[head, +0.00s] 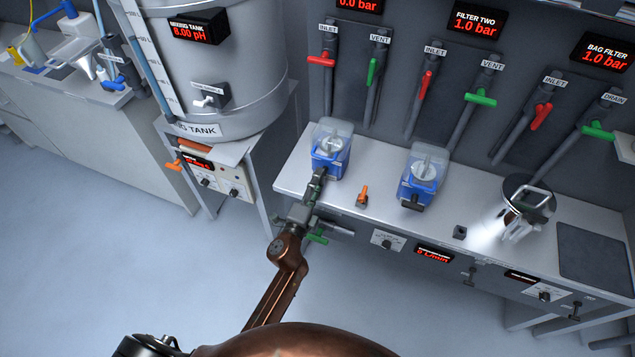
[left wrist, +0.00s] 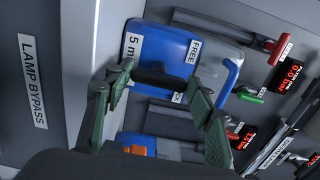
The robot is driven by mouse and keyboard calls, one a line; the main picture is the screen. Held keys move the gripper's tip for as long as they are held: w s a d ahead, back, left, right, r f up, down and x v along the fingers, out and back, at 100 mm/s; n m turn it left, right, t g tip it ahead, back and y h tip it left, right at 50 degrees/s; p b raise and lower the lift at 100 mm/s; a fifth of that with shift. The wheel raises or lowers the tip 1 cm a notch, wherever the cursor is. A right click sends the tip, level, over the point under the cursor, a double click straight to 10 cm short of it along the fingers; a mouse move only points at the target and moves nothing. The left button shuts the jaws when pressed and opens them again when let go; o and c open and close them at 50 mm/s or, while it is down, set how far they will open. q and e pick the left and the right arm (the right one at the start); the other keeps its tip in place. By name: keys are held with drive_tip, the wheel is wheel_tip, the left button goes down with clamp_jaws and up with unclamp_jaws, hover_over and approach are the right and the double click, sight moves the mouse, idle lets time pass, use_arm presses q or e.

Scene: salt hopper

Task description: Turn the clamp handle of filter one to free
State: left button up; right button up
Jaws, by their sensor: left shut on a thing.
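Filter one (head: 330,150) is a blue housing with a clear lid at the left end of the bench. In the left wrist view its blue front (left wrist: 165,52) carries a "5 mi…" label and a FREE label (left wrist: 193,52); another label below is mostly covered. The black clamp handle (left wrist: 168,79) lies between the green-padded fingers of my left gripper (left wrist: 160,80), which is shut on it. In the head view my left gripper (head: 319,180) is at the housing's front and hides the handle. Whether the handle points at FREE is hard to tell. My right gripper is not in view.
Filter two (head: 424,172), with its own black handle, stands to the right. A small orange-handled valve (head: 362,196) sits between the filters. A green handle (head: 318,238) is below the bench edge near my wrist. The mixing tank (head: 215,75) stands to the left.

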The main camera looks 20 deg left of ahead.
use_arm(q)
drive_tip(key=o, duration=0.9)
drive_tip(key=shift+o, duration=1.3)
drive_tip(key=shift+f, duration=0.1)
